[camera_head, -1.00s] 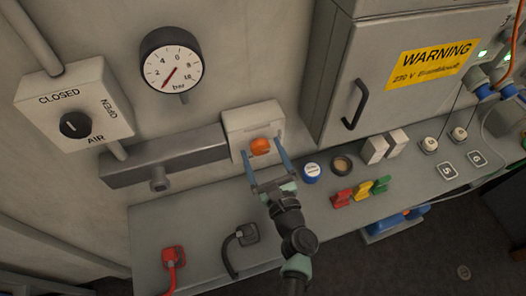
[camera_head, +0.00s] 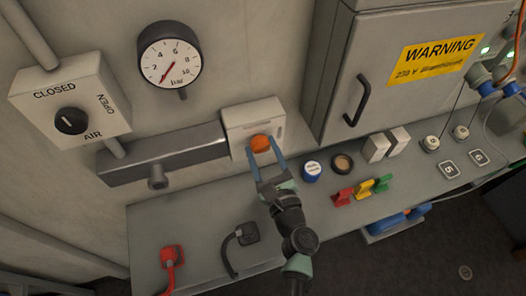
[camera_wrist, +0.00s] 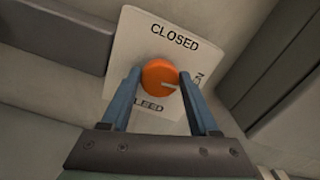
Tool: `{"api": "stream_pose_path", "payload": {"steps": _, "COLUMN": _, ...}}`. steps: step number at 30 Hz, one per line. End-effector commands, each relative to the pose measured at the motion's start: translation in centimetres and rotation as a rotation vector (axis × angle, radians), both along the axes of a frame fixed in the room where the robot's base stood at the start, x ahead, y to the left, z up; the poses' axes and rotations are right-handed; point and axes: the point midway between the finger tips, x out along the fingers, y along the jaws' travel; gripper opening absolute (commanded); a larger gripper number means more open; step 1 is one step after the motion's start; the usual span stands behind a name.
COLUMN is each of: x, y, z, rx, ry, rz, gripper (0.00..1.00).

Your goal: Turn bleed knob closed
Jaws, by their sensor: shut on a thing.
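The orange bleed knob (camera_head: 260,143) sits on a pale box (camera_head: 238,116) fixed to the wall. In the wrist view the knob (camera_wrist: 158,72) shows between my blue fingers. Its pale pointer mark faces right, toward a side label partly hidden by a finger. "CLOSED" is printed on the plate (camera_wrist: 128,50) above the knob, and the lower label, ending in "LEED", is partly covered. My gripper (camera_head: 265,154) reaches up from the bench and is shut on the knob, one finger on each side; the wrist view shows the gripper (camera_wrist: 160,84) too.
A grey bar (camera_head: 165,155) adjoins the box on the left. An AIR switch box (camera_head: 70,100) and a gauge (camera_head: 169,55) are on the wall. A grey cabinet (camera_head: 400,75) stands right.

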Motion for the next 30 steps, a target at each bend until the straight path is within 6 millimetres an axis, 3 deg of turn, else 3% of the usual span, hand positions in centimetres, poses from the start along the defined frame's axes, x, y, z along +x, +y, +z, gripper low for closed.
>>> {"api": "stream_pose_path", "payload": {"steps": 30, "x": -0.12, "y": 0.21, "z": -0.83, "rx": -0.891, "ry": -0.290, "rz": -0.002, "gripper": 0.06}}
